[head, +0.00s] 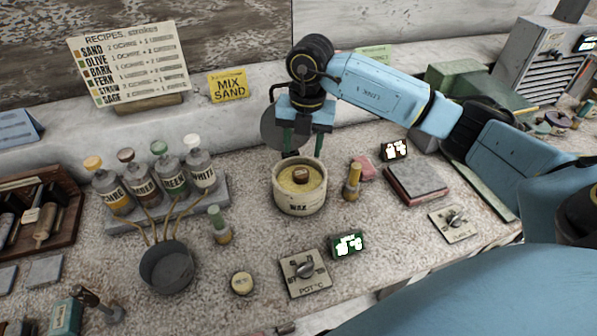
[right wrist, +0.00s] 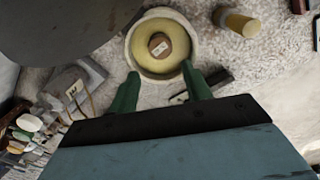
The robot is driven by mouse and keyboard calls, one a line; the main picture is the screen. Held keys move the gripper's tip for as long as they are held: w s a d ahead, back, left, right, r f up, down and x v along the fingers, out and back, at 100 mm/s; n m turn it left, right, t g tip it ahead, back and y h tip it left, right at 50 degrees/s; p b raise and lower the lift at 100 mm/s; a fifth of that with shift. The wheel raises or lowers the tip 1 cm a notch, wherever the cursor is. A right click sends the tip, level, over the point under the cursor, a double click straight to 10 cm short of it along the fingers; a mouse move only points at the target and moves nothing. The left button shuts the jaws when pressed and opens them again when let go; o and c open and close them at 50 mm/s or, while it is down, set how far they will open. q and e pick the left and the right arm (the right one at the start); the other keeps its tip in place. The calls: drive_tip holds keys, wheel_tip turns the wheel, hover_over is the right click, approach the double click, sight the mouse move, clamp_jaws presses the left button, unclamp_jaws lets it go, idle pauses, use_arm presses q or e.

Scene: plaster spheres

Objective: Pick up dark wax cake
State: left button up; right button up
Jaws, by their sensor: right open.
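The dark wax cake (head: 301,175) is a small brown block with a pale label on top. It sits in the yellow contents of a round cream pot (head: 300,206) in the middle of the counter. It also shows in the right wrist view (right wrist: 159,45), inside the pot's rim. My right gripper (head: 302,148) is above and just behind the pot, with its green fingers pointing down. In the right wrist view its fingers (right wrist: 161,82) are apart with nothing between them, short of the cake. My left gripper is not in view.
A yellow-brown bottle (head: 352,183) stands close right of the pot. A grey bowl (head: 167,268) and several labelled bottles (head: 158,180) stand to the left. A dial plate (head: 305,273) and a green display (head: 348,245) lie in front. A grey-topped block (head: 417,181) is to the right.

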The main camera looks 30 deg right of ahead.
sight(301, 172)
wheel_tip(301, 172, down, 3)
drive_tip(key=shift+a+r, duration=0.1)
drive_tip(key=f, duration=0.4)
drive_tip(key=shift+w+f, duration=0.2)
drive_tip(key=shift+f, duration=0.7)
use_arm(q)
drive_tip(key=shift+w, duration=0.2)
use_arm(e)
drive_tip(key=shift+w, duration=0.1)
drive_tip(key=c, duration=0.8)
